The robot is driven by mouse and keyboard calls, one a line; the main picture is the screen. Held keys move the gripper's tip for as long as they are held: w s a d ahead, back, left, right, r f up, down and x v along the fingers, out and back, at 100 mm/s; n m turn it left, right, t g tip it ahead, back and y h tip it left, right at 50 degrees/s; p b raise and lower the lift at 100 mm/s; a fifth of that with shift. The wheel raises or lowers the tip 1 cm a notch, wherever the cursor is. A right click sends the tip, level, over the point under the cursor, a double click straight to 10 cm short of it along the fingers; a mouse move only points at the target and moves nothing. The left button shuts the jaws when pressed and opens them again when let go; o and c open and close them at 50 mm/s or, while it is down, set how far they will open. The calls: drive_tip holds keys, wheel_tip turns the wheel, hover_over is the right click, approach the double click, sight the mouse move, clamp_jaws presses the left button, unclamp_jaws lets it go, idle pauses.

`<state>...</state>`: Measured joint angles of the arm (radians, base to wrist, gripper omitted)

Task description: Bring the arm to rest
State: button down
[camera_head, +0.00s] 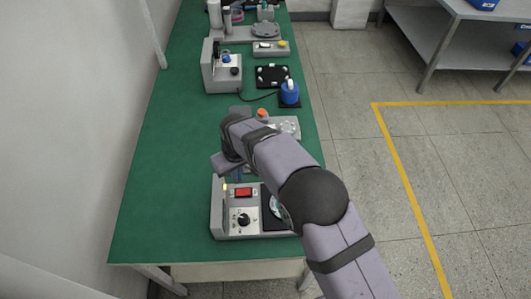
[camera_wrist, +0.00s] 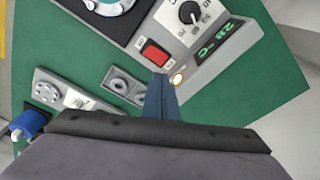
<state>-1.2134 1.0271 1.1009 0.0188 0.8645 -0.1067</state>
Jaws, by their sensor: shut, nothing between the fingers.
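My arm reaches in from the lower right of the head view. My gripper (camera_head: 238,176) is above the green bench, just behind the grey control unit (camera_head: 227,230). In the wrist view the blue fingers of my gripper (camera_wrist: 160,84) are together with nothing between them. Their tips appear near the red switch (camera_wrist: 155,53) and the lit lamp (camera_wrist: 177,79) of the unit. I cannot tell whether they touch it. The unit also has a black dial (camera_wrist: 188,12) and a green display (camera_wrist: 220,38). My arm partly hides the unit's round plate in the head view.
The green bench (camera_head: 150,190) runs away from me along the wall. A blue spool (camera_head: 289,92), a black pad (camera_head: 272,76) and a grey machine (camera_head: 222,72) stand farther back. A grey plate with an orange knob (camera_head: 262,114) is behind my arm. The bench's left strip is clear.

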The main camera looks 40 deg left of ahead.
drive_tip(key=w+d+r+m, duration=0.25)
drive_tip(key=w+d, duration=0.25)
drive_tip(key=d, duration=0.4)
drive_tip(key=w+d+r+m+h, duration=0.1)
drive_tip(key=w+d+r+m, duration=0.15)
drive_tip(key=w+d, duration=0.45)
drive_tip(key=w+d+r+m, duration=0.2)
drive_tip(key=w+d+r, duration=0.2)
drive_tip(key=d, duration=0.8)
drive_tip(key=s+d+r+m, duration=0.1)
drive_tip(key=s+d+m, duration=0.1)
drive_tip(key=d, duration=0.6)
drive_tip(key=s+d+r+m, duration=0.1)
drive_tip(key=s+d+m, duration=0.1)
drive_tip(key=d, duration=0.6)
drive_tip(key=s+d+f+m, duration=0.1)
drive_tip(key=s+d+m, duration=0.3)
drive_tip(key=s+d, duration=0.6)
drive_tip(key=shift+d+h, duration=0.4)
drive_tip(key=shift+d, duration=0.15)
